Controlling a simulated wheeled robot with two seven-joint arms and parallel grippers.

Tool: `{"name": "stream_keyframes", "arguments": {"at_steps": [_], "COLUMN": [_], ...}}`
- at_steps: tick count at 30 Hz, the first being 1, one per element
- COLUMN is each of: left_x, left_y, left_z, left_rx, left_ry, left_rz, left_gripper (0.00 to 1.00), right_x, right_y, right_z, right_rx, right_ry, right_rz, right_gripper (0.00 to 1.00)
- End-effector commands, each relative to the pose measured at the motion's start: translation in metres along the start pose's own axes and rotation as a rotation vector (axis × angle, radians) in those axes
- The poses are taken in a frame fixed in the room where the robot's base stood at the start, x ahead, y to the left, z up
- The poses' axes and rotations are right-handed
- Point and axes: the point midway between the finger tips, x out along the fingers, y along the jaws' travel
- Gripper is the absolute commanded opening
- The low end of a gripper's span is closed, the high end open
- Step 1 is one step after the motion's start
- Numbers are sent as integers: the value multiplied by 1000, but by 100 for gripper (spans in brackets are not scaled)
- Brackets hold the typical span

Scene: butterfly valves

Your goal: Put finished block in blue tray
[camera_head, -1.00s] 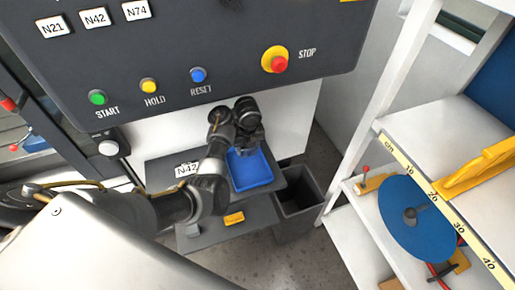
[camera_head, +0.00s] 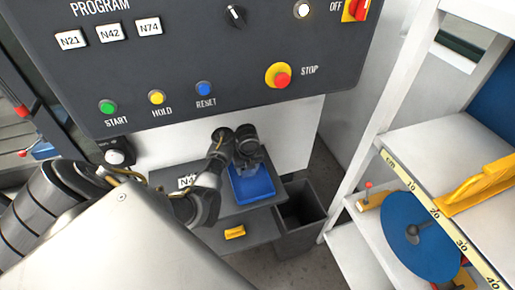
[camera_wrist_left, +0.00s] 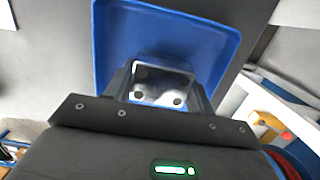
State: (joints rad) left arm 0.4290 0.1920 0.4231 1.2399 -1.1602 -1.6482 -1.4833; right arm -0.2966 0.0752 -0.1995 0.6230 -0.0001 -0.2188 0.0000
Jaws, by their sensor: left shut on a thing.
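My left gripper (camera_head: 248,168) is over the tray's back part, pointing down. It is shut on a grey metal block (camera_wrist_left: 160,86) with round holes, seen between the fingers in the left wrist view. In the head view the block is mostly hidden by the gripper. Whether it touches the tray floor I cannot tell. My right gripper is not in view.
A dark open bin (camera_head: 300,212) stands right of the tray. A yellow piece (camera_head: 235,232) lies on the lower shelf. The control panel (camera_head: 200,50) overhangs behind. White shelving with a blue disc (camera_head: 415,215) and a yellow ruler strip (camera_head: 435,210) stands at right.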

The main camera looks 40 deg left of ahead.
Motion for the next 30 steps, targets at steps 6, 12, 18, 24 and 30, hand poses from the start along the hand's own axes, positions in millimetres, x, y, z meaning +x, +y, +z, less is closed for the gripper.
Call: {"name": "stream_keyframes", "arguments": {"at_steps": [6, 12, 18, 24, 30], "left_x": [0, 3, 3, 1, -16], "left_y": [0, -1, -2, -2, -6], "left_z": [0, -1, -1, -1, -1], "left_rx": [-1, 0, 1, 2, 0], "left_ry": [-1, 0, 0, 0, 1], "left_rz": [-1, 0, 0, -1, -10], "left_gripper": [21, 64, 76, 76, 76], "right_x": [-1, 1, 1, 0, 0], "right_y": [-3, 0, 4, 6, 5], "right_z": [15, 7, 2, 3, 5], "right_rx": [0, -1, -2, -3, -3], "right_ry": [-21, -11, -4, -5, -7], "right_rz": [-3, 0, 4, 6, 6], "right_gripper": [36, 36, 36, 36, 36]}}
